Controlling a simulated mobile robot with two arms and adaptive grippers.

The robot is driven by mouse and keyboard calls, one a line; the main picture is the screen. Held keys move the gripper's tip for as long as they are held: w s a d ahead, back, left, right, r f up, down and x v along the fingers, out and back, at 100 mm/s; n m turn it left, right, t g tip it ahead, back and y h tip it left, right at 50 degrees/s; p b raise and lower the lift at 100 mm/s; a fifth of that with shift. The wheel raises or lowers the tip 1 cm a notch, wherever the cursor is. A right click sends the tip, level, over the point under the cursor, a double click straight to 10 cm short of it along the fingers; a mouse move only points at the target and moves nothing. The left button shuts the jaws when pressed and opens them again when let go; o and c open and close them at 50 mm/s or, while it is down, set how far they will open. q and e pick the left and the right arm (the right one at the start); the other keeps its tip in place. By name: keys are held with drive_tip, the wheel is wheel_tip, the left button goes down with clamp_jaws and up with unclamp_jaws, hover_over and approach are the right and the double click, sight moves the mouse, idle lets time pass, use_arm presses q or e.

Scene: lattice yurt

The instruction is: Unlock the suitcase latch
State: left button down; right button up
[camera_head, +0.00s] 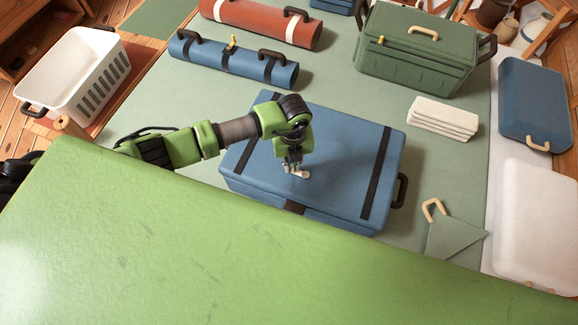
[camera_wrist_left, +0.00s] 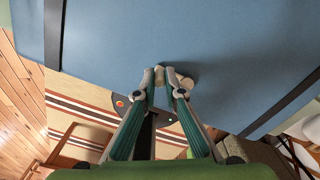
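The blue suitcase (camera_head: 330,150) lies closed and flat on the green surface, with two black straps across its lid and a black handle (camera_head: 401,190) on its right side. A dark latch-like piece (camera_head: 293,207) sits at the middle of its near edge, partly hidden by the green sheet-like shape in front. My left gripper (camera_head: 296,173) points down over the lid, just behind that piece. In the left wrist view its fingertips (camera_wrist_left: 168,77) are close together over the blue lid; I cannot tell whether they touch it or each other. No object shows clearly between them. My right gripper is out of view.
A blue roll (camera_head: 235,62) and a red roll (camera_head: 262,24) lie behind. A green case (camera_head: 415,50) and folded white cloths (camera_head: 443,119) are at the right. A white basket (camera_head: 75,75) is at the left.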

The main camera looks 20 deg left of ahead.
use_arm(q)
drive_tip(key=shift+w, duration=0.15)
idle(0.4)
drive_tip(key=shift+w+d+b, duration=0.15)
drive_tip(key=shift+w+b, duration=0.45)
drive_tip(key=shift+w+d, duration=0.15)
drive_tip(key=shift+w+d+b, duration=0.4)
drive_tip(key=shift+w+b, duration=0.15)
drive_tip(key=shift+d, duration=0.1)
drive_tip(key=shift+w+d+b, duration=0.45)
drive_tip(key=shift+d, duration=0.1)
